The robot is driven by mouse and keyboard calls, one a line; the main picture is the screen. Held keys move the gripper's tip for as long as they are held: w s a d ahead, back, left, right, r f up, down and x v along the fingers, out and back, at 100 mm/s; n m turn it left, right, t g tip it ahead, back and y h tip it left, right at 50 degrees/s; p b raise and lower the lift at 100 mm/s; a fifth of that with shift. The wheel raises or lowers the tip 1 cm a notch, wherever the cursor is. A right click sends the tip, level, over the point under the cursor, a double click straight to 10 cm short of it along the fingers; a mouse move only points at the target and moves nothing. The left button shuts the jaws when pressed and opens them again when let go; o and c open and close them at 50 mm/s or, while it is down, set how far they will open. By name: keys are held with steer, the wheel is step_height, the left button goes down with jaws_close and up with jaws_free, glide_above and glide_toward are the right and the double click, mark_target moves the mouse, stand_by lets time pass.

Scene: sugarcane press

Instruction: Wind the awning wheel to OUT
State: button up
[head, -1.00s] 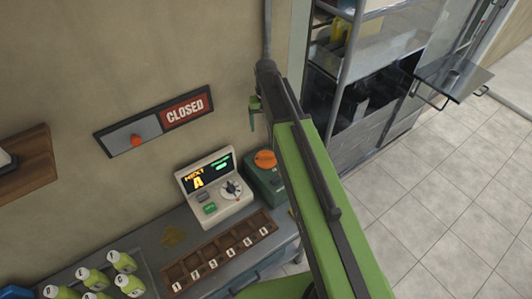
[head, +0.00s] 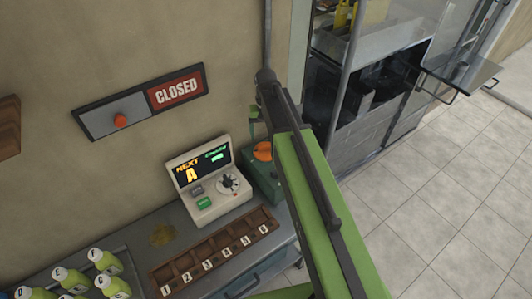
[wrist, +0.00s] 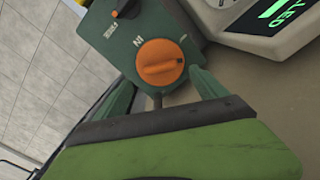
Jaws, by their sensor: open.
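A round orange knob (wrist: 160,62) with a slot-like bar across it sits on a dark green box (wrist: 188,35); the word IN is printed beside it, and no OUT mark is visible. I take it for the awning wheel. In the head view the knob (head: 262,151) is partly hidden by my arm, on the box at the right end of the counter. My gripper (wrist: 162,78) is open and empty, its green fingers reaching toward the knob's two sides in the wrist view. Contact cannot be told. The head view shows my gripper (head: 255,122) just above the knob.
A cream console (head: 208,182) with a screen and dial stands just left of the box. A compartment tray (head: 215,250) and several green bottles (head: 102,262) are on the counter. A CLOSED sign (head: 140,102) hangs on the wall. Open shelves (head: 375,70) stand at right, beside clear tiled floor.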

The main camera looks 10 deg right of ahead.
mark_target(266, 143)
step_height(266, 143, down, 6)
steer(key=b, duration=0.4)
steer(key=shift+r, duration=0.15)
steer(key=c, duration=1.4)
steer(key=shift+o, duration=0.2)
steer(key=shift+n, duration=3.2)
